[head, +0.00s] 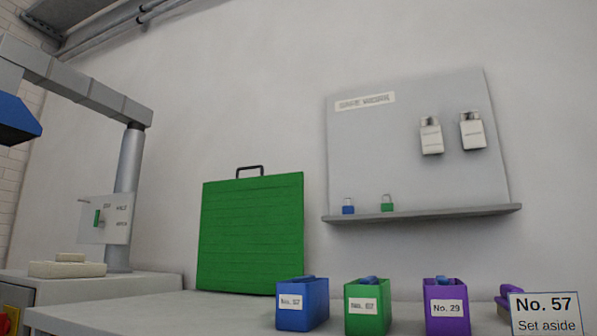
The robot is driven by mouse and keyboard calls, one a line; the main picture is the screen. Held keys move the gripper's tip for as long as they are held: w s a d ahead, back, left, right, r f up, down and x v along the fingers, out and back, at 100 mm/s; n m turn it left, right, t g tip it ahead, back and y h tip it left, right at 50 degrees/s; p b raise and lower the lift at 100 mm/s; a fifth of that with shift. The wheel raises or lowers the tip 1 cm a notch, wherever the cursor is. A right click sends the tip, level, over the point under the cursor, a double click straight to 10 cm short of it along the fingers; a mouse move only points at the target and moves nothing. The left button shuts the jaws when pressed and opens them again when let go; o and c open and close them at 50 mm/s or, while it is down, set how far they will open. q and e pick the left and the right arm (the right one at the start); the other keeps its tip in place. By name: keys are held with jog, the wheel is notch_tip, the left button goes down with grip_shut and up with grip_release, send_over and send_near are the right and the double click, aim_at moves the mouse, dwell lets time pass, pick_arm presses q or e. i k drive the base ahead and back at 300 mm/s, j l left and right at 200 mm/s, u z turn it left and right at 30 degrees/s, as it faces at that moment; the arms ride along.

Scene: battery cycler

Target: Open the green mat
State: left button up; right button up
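The green mat (251,236) looks like a flat, ribbed green panel with a dark handle (249,171) on its top edge. It stands upright on the grey-white table, leaning near the wall, and seems folded shut. No gripper touches it. Neither my left nor my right gripper shows in the head view.
A blue bin (302,304), a green bin (367,307) and a purple bin (447,307) stand on the table (160,312). A "No. 57 Set aside" sign (546,313) is at right. A grey post (127,190) stands left. A wall board (400,165) with a shelf hangs behind.

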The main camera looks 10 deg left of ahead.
aim_at(251, 239)
jog(key=j+z, duration=0.35)
jog(key=j, duration=0.15)
jog(key=j+z, duration=0.35)
jog(key=j, duration=0.2)
jog(key=j+z, duration=0.2)
jog(key=j, duration=0.95)
jog(key=k, duration=0.05)
